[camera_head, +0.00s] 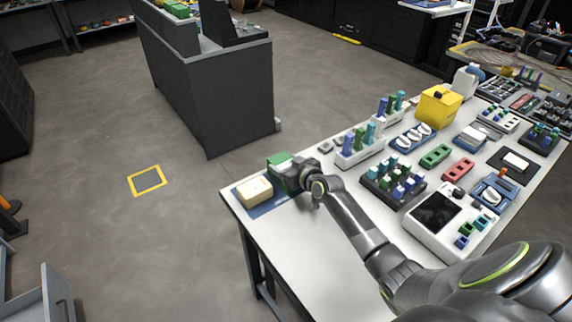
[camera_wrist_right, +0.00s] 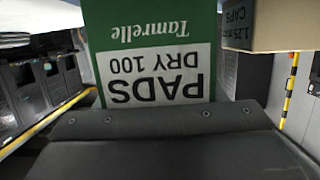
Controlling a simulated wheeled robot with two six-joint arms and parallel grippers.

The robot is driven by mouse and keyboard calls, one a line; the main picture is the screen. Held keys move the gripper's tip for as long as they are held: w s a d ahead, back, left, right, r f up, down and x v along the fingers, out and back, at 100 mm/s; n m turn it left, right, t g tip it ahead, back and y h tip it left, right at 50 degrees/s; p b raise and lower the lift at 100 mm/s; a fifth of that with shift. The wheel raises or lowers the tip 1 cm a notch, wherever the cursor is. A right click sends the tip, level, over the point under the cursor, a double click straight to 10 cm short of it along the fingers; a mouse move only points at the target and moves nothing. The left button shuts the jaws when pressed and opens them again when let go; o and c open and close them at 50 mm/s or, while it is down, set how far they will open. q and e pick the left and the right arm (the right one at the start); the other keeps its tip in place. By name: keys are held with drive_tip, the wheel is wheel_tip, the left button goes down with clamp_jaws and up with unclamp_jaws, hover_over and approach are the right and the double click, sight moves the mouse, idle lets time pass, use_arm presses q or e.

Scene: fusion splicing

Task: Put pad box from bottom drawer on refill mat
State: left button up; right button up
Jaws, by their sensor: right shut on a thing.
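The pad box (camera_head: 279,161) is green with a white label; in the right wrist view its label (camera_wrist_right: 155,75) reads "PADS DRY 100" upside down. My right gripper (camera_head: 298,177) is shut on it at the table's left end. The blue refill mat (camera_head: 264,209) lies flat there, with a cream box (camera_head: 253,189) on its left part. The pad box is over or on the mat's right part; I cannot tell whether its underside touches. In the wrist view the cream box, marked "CAPS" (camera_wrist_right: 268,25), is just right of the pad box. My left gripper is not in view.
The white table (camera_head: 290,240) is bare in front of the mat. Bottle racks (camera_head: 358,149), dark trays and a white device with a dark screen (camera_head: 436,214) stand to the right. A grey open drawer (camera_head: 50,300) shows at lower left.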

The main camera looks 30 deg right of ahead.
drive_tip(key=shift+f, duration=0.2)
drive_tip(key=o, duration=1.1)
drive_tip(key=shift+s, duration=0.1)
drive_tip(key=v, duration=1.7)
drive_tip(key=shift+s+p, duration=0.1)
drive_tip(key=shift+p, duration=0.3)
